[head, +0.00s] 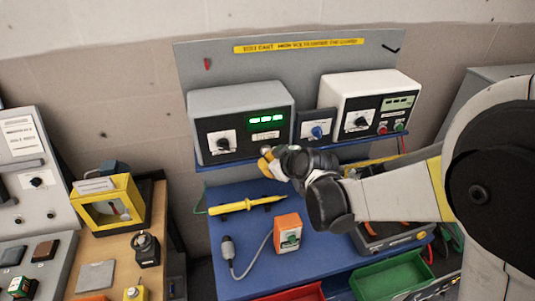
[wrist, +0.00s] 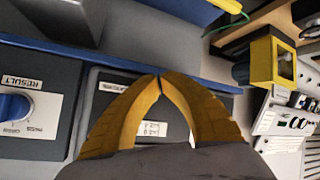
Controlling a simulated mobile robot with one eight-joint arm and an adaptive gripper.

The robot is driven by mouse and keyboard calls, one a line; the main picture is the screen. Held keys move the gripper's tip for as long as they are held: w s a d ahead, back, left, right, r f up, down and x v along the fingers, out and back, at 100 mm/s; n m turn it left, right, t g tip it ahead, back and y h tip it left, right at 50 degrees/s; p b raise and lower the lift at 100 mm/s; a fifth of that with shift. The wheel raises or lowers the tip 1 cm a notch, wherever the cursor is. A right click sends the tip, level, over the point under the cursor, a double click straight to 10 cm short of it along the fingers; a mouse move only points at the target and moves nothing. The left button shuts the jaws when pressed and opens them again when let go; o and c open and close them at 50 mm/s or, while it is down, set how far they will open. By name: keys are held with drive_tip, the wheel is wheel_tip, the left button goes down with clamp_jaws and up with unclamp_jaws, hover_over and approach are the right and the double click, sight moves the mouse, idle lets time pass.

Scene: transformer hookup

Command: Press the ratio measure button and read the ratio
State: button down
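The grey meter box (head: 238,100) stands on the blue shelf, with a dark front panel, a dial at its left and a lit green display (head: 266,121). The digits are too small to read. My gripper (head: 265,156) is at the lower right of this front panel, just below a small white label (head: 265,136). In the wrist view my gripper's yellow fingers (wrist: 160,78) meet at their tips, with nothing seen between the tips. White labels (wrist: 152,128) show behind the fingers. The ratio measure button is not discernible; the fingers may hide it. I cannot tell whether the tips touch the panel.
A small box with a blue knob (head: 317,131) stands right of the meter; its RESULT label (wrist: 22,81) shows in the wrist view. A white instrument (head: 370,88) stands farther right. A yellow probe (head: 247,205) and an orange box (head: 288,233) lie on the blue bench below.

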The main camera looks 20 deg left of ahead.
drive_tip(key=shift+s+d, duration=0.45)
drive_tip(key=shift+s, duration=0.3)
drive_tip(key=s+d, duration=0.3)
drive_tip(key=s, duration=0.2)
drive_tip(key=shift+b, duration=0.35)
drive_tip(key=shift+d, duration=0.2)
idle(0.4)
